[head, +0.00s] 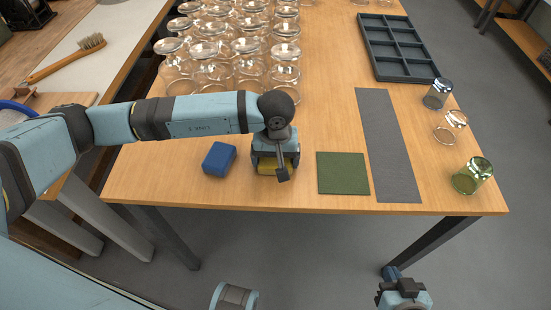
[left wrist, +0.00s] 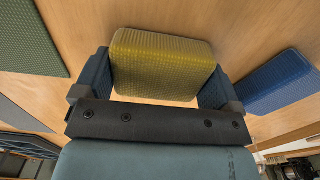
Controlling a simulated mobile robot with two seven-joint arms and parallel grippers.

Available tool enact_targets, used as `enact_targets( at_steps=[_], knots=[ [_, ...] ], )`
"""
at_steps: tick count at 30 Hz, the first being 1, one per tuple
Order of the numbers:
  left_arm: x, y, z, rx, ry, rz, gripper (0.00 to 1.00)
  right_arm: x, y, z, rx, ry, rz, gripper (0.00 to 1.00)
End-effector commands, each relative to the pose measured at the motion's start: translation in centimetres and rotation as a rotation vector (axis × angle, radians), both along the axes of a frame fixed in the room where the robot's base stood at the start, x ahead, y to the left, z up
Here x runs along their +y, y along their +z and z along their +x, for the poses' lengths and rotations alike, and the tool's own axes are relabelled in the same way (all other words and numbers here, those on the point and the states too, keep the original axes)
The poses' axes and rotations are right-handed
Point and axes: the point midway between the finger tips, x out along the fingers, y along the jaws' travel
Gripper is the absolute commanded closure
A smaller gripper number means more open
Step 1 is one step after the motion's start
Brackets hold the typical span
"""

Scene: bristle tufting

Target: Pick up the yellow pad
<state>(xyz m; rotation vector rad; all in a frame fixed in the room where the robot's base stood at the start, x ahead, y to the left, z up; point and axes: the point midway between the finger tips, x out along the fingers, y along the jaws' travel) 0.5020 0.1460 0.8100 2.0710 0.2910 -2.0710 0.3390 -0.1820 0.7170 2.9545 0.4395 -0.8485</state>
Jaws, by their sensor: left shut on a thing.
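The yellow pad (left wrist: 163,62) is a textured block on the wooden table. In the left wrist view it sits between the two fingers of my left gripper (left wrist: 155,85), which are shut on it. In the head view my left gripper (head: 277,165) points down at the table's near edge and hides most of the yellow pad (head: 267,168). I cannot tell whether the pad is clear of the table. My right gripper (head: 404,290) is at the bottom right, off the table; its fingers are too unclear to read.
A blue pad (head: 219,158) lies just left of my left gripper. A green mat (head: 342,173) and a grey strip (head: 387,145) lie to the right. Several upturned glasses (head: 212,75) stand behind. Three glasses (head: 472,176) line the right edge, near a dark divided tray (head: 397,48).

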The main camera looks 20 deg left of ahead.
Motion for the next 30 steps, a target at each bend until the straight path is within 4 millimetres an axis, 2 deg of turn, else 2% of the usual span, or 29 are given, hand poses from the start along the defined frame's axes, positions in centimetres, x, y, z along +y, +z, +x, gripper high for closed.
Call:
enact_targets(
  at_steps=[5,10,14,21,25,30],
  knots=[
    [0.0,0.9,0.1,-0.002,0.0,0.0,0.37,0.0,0.1,0.0,0.0,0.0,0.0,1.0],
    [0.0,3.5,0.1,-0.004,-0.002,-0.001,0.37,0.0,0.3,0.0,0.001,-0.001,0.001,1.0],
    [0.0,6.8,0.1,-0.005,-0.001,-0.002,0.37,0.0,0.4,-0.1,0.004,-0.001,0.002,1.0],
    [0.0,13.8,0.1,-0.005,-0.002,0.0,0.37,-0.1,0.5,-0.1,0.008,-0.003,0.003,1.0],
    [0.0,16.7,0.1,-0.004,0.0,0.0,0.37,-0.1,0.5,-0.1,0.01,-0.004,0.004,1.0],
    [0.0,19.1,0.0,-0.001,-0.001,0.0,0.37,-0.1,0.4,-0.1,0.012,-0.004,0.005,1.0]
  ],
)
